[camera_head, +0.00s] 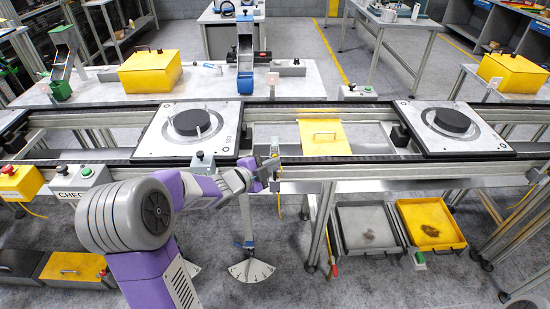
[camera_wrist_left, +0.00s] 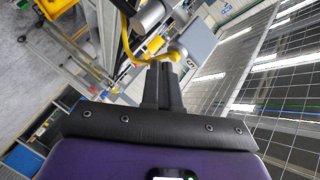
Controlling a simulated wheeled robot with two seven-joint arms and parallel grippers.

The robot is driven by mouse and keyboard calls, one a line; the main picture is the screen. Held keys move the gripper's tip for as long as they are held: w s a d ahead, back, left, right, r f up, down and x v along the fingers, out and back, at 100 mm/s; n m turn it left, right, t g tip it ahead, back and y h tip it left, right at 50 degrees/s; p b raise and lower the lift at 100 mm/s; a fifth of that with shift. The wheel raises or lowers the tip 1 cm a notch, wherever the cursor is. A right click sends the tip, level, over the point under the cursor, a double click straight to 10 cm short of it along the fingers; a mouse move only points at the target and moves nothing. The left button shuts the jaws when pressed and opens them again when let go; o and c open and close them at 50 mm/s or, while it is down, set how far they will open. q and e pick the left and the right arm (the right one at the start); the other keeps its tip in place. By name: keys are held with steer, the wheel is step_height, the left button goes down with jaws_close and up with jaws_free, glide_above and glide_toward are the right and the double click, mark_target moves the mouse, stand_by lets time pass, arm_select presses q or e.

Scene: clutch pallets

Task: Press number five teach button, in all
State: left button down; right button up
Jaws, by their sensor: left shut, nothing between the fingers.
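My left gripper (camera_head: 274,173) is at the front rail of the conveyor, left of the centre of the head view. In the left wrist view its two fingers (camera_wrist_left: 162,78) are together and empty. A grey box (camera_wrist_left: 197,42) with a small dark marking, possibly a 5, is just beyond the fingertips; a yellow cable runs to it. Its button face is not clear, and I cannot tell whether the fingers touch it. A small grey box (camera_head: 203,160) stands on the front rail left of the gripper. My right gripper is not in view.
Clutch pallets (camera_head: 152,144) and (camera_head: 476,146) sit on the conveyor. A control box with a green button (camera_head: 86,173) is beside a CHECK label at left.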

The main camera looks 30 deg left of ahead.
arm_select(q)
steer(key=shift+s+d, duration=0.25)
steer(key=shift+s, duration=0.1)
steer(key=shift+s, duration=0.1)
steer(key=s+d, duration=0.1)
steer(key=s+b, duration=0.1)
steer(key=s+d+b, duration=0.1)
steer(key=s, duration=0.1)
steer(key=shift+d, duration=0.3)
steer(key=shift+f, duration=0.1)
stand_by(0.7)
steer(key=s+d+f+n+g, duration=0.2)
steer(key=d+f+n+g, duration=0.25)
steer(key=f, duration=0.75)
steer(key=s+d+f+n+g, duration=0.25)
steer(key=d+f+n, duration=0.25)
steer(key=f, duration=0.7)
steer(key=s+d+f+n+g+p, duration=0.1)
steer(key=s+d+f+n+g, duration=0.6)
steer(key=s+d+f, duration=0.3)
steer(key=s+f, duration=0.3)
steer(key=s, duration=0.2)
steer(key=shift+s+f+h, duration=0.3)
steer(key=shift+s+h, duration=0.05)
steer(key=shift+h, duration=0.05)
